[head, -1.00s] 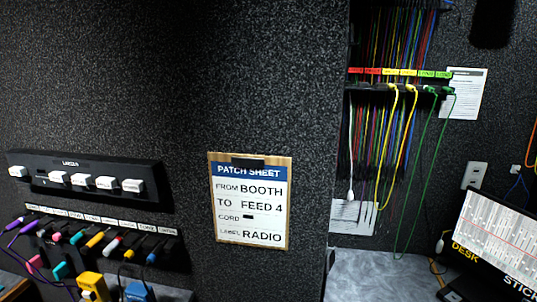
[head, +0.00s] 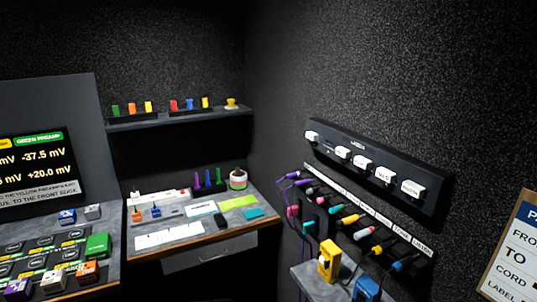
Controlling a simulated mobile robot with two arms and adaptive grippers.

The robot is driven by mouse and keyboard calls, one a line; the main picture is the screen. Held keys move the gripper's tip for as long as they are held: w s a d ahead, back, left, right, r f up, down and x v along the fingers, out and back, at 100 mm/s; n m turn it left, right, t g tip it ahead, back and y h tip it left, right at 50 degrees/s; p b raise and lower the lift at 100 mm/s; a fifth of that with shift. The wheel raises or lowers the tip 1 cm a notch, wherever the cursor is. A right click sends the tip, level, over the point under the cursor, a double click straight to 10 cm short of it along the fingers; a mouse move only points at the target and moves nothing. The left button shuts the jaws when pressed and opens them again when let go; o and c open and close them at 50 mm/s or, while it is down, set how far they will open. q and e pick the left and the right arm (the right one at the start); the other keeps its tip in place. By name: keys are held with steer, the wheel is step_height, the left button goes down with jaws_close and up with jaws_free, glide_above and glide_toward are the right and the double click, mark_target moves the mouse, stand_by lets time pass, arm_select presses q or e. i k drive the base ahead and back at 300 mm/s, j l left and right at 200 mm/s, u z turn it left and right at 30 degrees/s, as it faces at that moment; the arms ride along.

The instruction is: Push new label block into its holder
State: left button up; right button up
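A black label holder rail (head: 430,207) is on the right wall. Several white label blocks sit along it, including one at the left end (head: 311,136), one in the middle (head: 363,163) and one at the right end (head: 413,188). An empty-looking gap separates the leftmost block from the others. The writing on the blocks is too small to read. I cannot tell which block is the new one. The patch sheet (head: 512,250) is cut off at the right edge. Neither of my grippers is in view.
Below the rail, colored plugs (head: 350,219) and cords stick out from a jack row. A yellow box (head: 328,258) and a blue box (head: 366,288) stand on a small shelf. A desk (head: 180,249) with cards and pens is left of center; a wall shelf (head: 180,118) holds colored items.

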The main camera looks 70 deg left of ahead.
mark_target(360, 161)
steer(key=u, duration=1.5)
